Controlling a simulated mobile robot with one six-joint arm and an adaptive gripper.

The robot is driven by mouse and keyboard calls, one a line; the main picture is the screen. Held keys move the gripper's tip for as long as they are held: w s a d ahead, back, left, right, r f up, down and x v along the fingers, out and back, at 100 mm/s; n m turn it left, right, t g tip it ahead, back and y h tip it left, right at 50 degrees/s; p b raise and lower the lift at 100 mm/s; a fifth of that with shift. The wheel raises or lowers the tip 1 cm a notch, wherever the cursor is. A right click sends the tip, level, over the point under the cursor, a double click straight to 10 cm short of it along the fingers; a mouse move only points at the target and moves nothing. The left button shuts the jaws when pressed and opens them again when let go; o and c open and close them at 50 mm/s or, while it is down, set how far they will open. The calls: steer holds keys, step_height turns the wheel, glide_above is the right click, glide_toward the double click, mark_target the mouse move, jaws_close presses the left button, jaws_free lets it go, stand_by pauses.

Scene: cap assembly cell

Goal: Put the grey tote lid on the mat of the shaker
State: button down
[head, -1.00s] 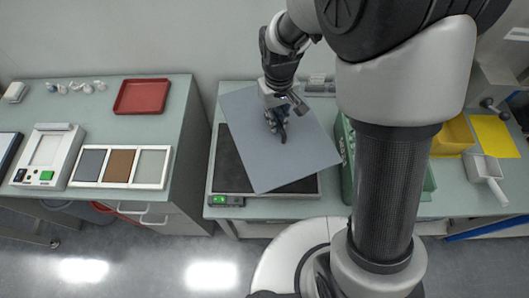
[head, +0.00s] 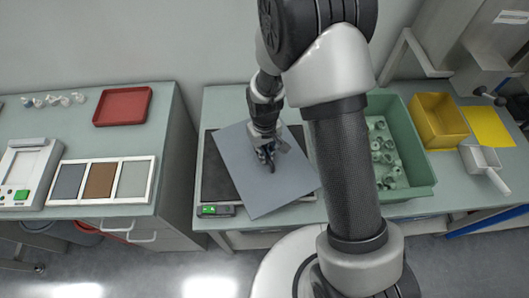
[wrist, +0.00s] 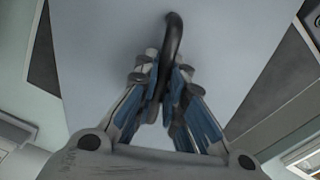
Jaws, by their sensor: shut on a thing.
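The grey tote lid (head: 239,167) is a flat blue-grey sheet with a dark handle (wrist: 173,45) that shows in the wrist view. My gripper (head: 267,160) is shut on this handle near the lid's middle. The lid lies over the dark mat of the shaker (head: 214,178), turned at an angle to it, and covers most of it. Its near corner reaches past the shaker's front edge. The shaker's front shows a green-lit switch (head: 209,210). I cannot tell whether the lid touches the mat.
A green tote (head: 420,165) with several pale fittings stands right of the shaker, partly behind my arm. A yellow bin (head: 437,122) and a white scoop (head: 483,165) are further right. A red tray (head: 122,106) and a three-panel frame (head: 101,181) are on the left bench.

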steer(key=shift+r, duration=0.1)
steer(key=shift+f, duration=0.2)
steer(key=c, duration=1.7)
jaws_free()
step_height(320, 180, up, 13)
steer(key=p, duration=0.3)
steer(key=shift+f+p, duration=0.15)
steer(key=shift+p, duration=0.2)
